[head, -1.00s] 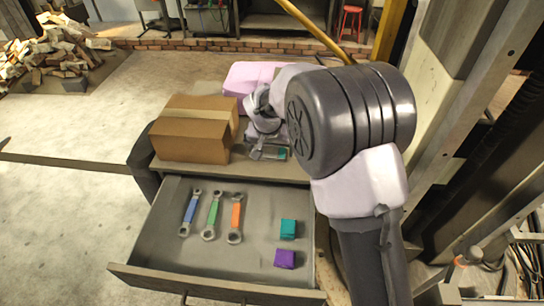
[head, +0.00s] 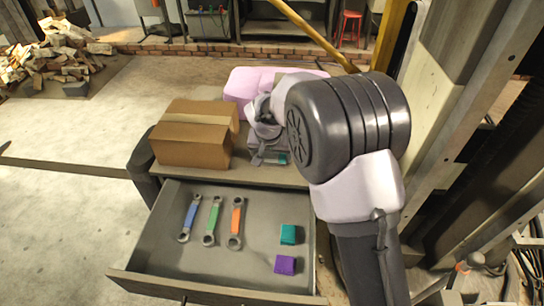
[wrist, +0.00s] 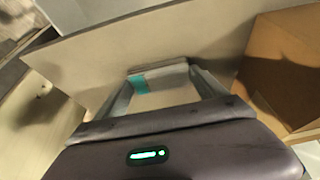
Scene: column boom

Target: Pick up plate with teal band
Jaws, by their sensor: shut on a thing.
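The plate with teal band (wrist: 165,92) is a flat pale piece with a teal stripe at one end. It lies between the two fingers of my gripper (wrist: 163,84) in the wrist view, and the gripper is shut on it. In the head view my gripper (head: 268,157) points down at the cabinet top, right of the cardboard box. Only the plate's teal end (head: 282,159) shows clearly there; my arm and gripper hide much of the rest. I cannot tell whether the plate touches the cabinet top.
The cardboard box (head: 190,142) stands close left of my gripper, with a pink case (head: 240,85) behind. An open drawer (head: 165,250) in front holds blue, green and orange wrenches (head: 237,222), a teal block (head: 288,234) and a purple block (head: 285,264). A metal column stands right.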

